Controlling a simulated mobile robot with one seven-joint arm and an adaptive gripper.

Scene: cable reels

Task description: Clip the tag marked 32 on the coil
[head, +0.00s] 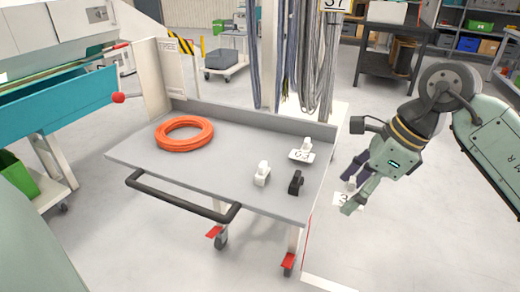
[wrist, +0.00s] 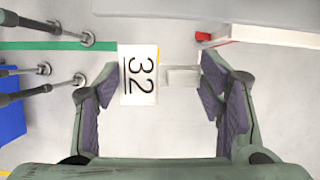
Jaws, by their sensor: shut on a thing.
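The orange coil (head: 185,146) lies flat on the grey top of the cart (head: 225,150), towards its left back. My gripper (head: 350,187) is off the cart's right side, apart from the coil. It is shut on the tag marked 32 (wrist: 138,75), a white plate with black digits and a white block (wrist: 183,76) beside it. In the wrist view my gripper (wrist: 160,75) has one finger on each side of the tag. In the head view the tag (head: 343,199) is partly hidden by the fingers, and only a 3 shows.
On the cart's right part stand a white tag with digits (head: 302,155), a white clip-like piece (head: 262,174) and a black one (head: 296,183). A raised lip (head: 250,118) runs along the back. Grey cables (head: 310,60) hang behind. A handle bar (head: 180,200) juts out in front.

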